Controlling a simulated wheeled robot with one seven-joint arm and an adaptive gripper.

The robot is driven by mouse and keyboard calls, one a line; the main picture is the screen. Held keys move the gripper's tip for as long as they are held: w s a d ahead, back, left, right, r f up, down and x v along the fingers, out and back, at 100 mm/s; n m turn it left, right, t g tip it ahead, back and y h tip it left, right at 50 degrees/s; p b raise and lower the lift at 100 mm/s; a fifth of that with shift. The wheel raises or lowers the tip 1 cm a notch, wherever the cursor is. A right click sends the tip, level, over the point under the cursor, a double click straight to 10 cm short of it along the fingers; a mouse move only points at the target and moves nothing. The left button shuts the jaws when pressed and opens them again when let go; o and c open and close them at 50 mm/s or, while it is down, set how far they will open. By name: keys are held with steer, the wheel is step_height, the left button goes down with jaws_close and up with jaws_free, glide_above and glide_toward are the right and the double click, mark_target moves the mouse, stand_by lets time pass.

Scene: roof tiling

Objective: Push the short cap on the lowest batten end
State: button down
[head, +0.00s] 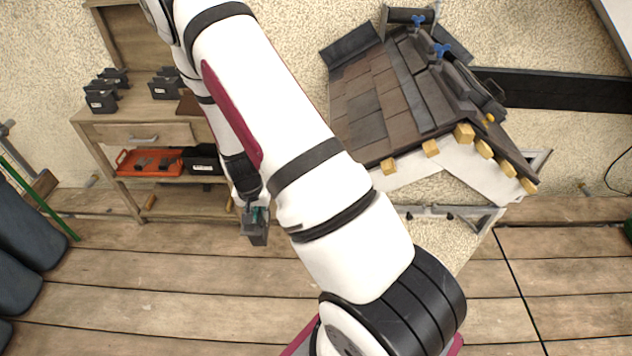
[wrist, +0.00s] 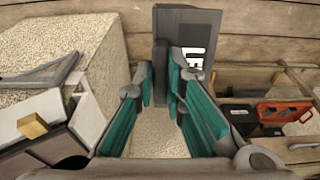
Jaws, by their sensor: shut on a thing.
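My gripper (head: 257,212) is shut on a dark grey cap (head: 257,236), which hangs below the fingers in front of the workbench, apart from the roof. In the wrist view, my gripper (wrist: 162,78) has its teal pads on either side of a thin dark part of the cap (wrist: 180,22); a white marking shows on the cap. The small roof model has several bare yellow batten ends along its front edge. The lowest at the left slope is a batten end (head: 388,166); the lowest at the right slope is another batten end (head: 528,186). One batten end (wrist: 32,125) shows in the wrist view.
The wooden workbench (head: 135,133) at the left bears several dark caps (head: 100,98). Its shelf holds an orange tray (head: 125,160) and a black bin (head: 205,165). Blue clamps (head: 441,50) stand on the roof. My arm crosses the middle and hides part of the view. The plank floor is mostly clear.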

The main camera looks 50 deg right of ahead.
steer(key=s+d+r+m+g+h+b, duration=0.1)
steer(key=s+d+r+m+g+b, duration=0.25)
steer(key=d+m, duration=0.5)
steer(key=s+d+r+m+g+h+b, duration=0.2)
steer(key=s+d+m+g, duration=0.15)
steer(key=d+m, duration=0.5)
steer(key=s+d+f+m+b, duration=0.1)
steer(key=d+f+b, duration=0.2)
steer(key=f, duration=0.2)
steer(key=shift+s+d+f, duration=0.15)
steer(key=shift+s+d, duration=0.15)
steer(key=shift+s, duration=0.1)
steer(key=shift+w+d+b, duration=0.2)
steer(key=shift+w+b, duration=0.05)
steer(key=shift+b, duration=0.05)
steer(key=shift+w+d+b, duration=1.25)
steer(key=shift+d+b, duration=0.1)
steer(key=shift+d, duration=0.15)
stand_by(2.6)
steer(key=c, duration=1.6)
jaws_free()
